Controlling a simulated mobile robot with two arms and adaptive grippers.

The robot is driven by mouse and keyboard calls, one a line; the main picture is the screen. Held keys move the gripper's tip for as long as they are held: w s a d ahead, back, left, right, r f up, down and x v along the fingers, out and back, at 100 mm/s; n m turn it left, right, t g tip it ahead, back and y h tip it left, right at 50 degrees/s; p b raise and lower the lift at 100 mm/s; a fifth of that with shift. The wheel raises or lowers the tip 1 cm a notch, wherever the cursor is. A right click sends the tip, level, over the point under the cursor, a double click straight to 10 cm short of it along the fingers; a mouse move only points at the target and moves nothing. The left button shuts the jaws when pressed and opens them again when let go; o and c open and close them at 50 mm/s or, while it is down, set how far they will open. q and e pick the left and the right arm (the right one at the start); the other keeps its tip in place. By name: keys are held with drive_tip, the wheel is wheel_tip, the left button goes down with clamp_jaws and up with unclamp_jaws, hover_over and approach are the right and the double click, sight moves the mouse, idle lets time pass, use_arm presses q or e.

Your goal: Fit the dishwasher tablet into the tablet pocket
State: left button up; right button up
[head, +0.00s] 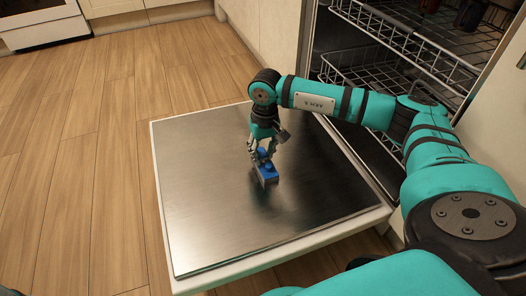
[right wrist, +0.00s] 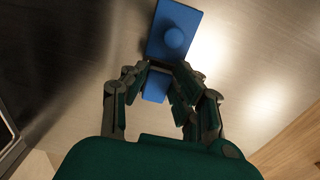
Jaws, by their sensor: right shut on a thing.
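The blue dishwasher tablet (head: 268,169) is at my right gripper (head: 258,152), over the middle of the open dishwasher door (head: 205,220). In the right wrist view the tablet (right wrist: 183,14) is a blue block with a round bump. A smaller blue part (right wrist: 154,87) shows between the fingers of my right gripper (right wrist: 162,72), which is shut on it. I cannot tell how the two blue parts join, or whether the tablet touches the door. I cannot make out the tablet pocket. My left gripper is not in view.
The dishwasher's wire racks (head: 365,75) stand inside the opening at the upper right. The door's bare metal surface is clear around my right gripper. Wooden floor (head: 75,200) lies to the left, with a white appliance (head: 38,18) at the far left.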

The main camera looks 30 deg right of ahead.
drive_tip(key=o, duration=1.3)
drive_tip(key=shift+r+p, duration=1.45)
drive_tip(key=shift+r, duration=0.55)
drive_tip(key=shift+d+r+p, duration=0.1)
drive_tip(key=shift+r+p, duration=0.45)
drive_tip(key=shift+p, duration=0.1)
